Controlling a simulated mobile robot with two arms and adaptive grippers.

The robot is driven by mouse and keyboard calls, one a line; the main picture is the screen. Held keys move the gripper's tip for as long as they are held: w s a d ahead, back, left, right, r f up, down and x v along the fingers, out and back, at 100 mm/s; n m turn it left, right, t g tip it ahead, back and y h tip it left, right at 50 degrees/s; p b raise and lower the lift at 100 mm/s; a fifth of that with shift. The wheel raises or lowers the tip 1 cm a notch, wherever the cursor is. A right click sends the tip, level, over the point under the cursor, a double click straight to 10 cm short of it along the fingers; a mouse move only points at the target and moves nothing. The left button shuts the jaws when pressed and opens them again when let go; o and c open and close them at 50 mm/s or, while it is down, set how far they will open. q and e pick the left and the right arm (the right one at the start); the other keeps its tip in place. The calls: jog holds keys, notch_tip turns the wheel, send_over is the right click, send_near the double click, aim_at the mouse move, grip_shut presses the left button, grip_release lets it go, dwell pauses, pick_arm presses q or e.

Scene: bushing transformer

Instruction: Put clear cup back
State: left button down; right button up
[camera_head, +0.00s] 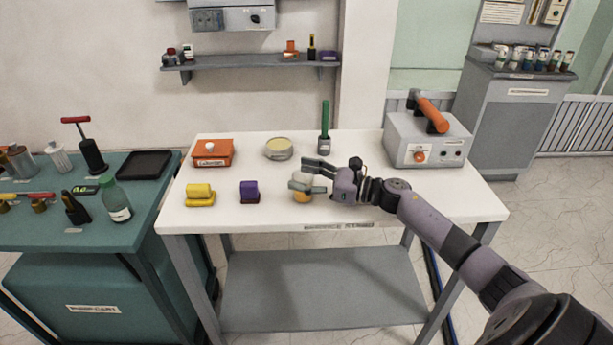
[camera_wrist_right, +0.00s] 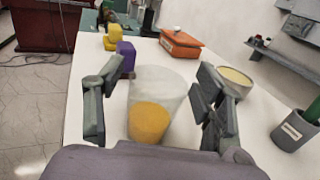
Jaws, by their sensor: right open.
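The clear cup (camera_wrist_right: 155,86) is see-through, with yellow-orange contents at its bottom. In the wrist view it stands on the white table between the two fingers of my right gripper (camera_head: 298,173). The fingers are open on either side of it, with a visible gap at least on the left. In the head view the cup (camera_head: 302,196) is near the table's front edge, partly hidden by the fingers. My left gripper is not in view.
On the white table (camera_head: 350,212) are a purple block (camera_head: 249,192), yellow block (camera_head: 200,195), orange box (camera_head: 212,153), round tin (camera_head: 279,149), grey holder with green handle (camera_head: 325,130), and grey device (camera_head: 425,140). A wall shelf (camera_head: 245,62) is behind. A teal bench (camera_head: 100,235) stands left.

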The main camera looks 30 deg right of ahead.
jog(key=b+v, duration=0.3)
jog(key=v, duration=0.8)
jog(key=shift+f, duration=0.1)
jog(key=shift+s+d, duration=0.3)
jog(key=shift+s, duration=0.1)
